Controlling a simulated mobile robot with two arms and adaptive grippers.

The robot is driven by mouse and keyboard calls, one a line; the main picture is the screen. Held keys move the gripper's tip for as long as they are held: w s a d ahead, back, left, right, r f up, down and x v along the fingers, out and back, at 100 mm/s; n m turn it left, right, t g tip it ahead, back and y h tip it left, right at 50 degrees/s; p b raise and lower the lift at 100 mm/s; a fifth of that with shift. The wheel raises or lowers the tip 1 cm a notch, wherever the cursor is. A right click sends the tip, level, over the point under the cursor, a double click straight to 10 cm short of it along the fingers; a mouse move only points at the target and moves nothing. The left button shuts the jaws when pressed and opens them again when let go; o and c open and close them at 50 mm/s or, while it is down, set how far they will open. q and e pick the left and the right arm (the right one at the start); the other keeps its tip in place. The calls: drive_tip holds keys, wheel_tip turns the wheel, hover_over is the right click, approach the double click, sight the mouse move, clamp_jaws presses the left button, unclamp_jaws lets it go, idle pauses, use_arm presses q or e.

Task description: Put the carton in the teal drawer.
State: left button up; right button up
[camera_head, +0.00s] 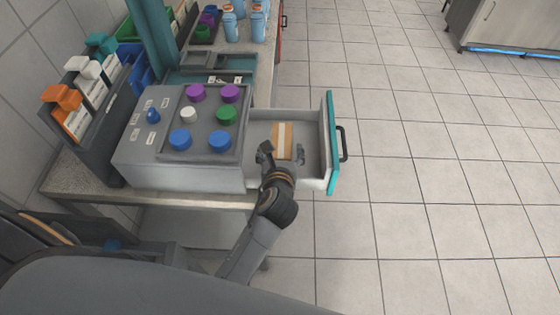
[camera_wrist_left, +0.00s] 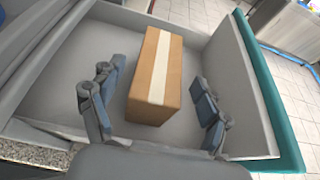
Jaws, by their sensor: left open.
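The carton (camera_head: 282,138) is a brown box with a pale tape strip along its top. It lies inside the open teal-fronted drawer (camera_head: 331,140), which is pulled out to the right of the grey console. In the left wrist view the carton (camera_wrist_left: 156,75) sits on the drawer's grey floor, with the teal front (camera_wrist_left: 270,100) to its right. My left gripper (camera_head: 282,153) reaches into the drawer from the near side. In the left wrist view its fingers (camera_wrist_left: 155,108) are spread apart on either side of the carton's near end, with gaps visible. My right gripper is not in view.
The grey console (camera_head: 180,165) with several coloured caps stands left of the drawer on the bench. Light blue bottles (camera_head: 230,27) stand at the back. The tiled floor (camera_head: 430,170) to the right is clear.

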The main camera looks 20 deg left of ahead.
use_arm(q)
drive_tip(key=v, duration=0.8)
